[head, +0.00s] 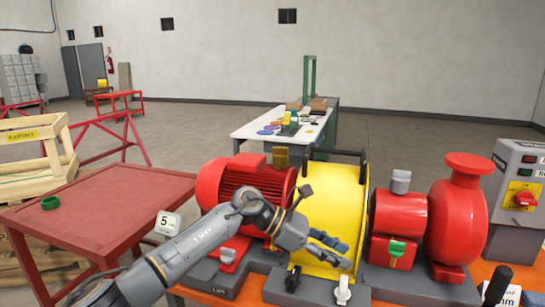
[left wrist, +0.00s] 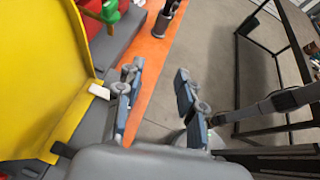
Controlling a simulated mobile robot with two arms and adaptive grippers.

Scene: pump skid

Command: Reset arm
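My left arm reaches in from the lower left in the head view. My left gripper (head: 330,245) is in front of the yellow coupling guard (head: 318,195) of the pump skid. In the left wrist view the two fingers of my left gripper (left wrist: 158,85) stand apart with nothing between them. The yellow guard (left wrist: 35,75) is to the left of the fingers there, apart from them. Below the gap lie the orange skid edge (left wrist: 150,60) and the grey floor. I cannot make out my right gripper in either view.
The red motor (head: 225,180) and red pump (head: 458,215) flank the guard. A grey control box (head: 515,190) stands at the right. A red table (head: 110,205) with a green ring (head: 50,203) is at the left. A white-topped table (head: 260,125) stands behind.

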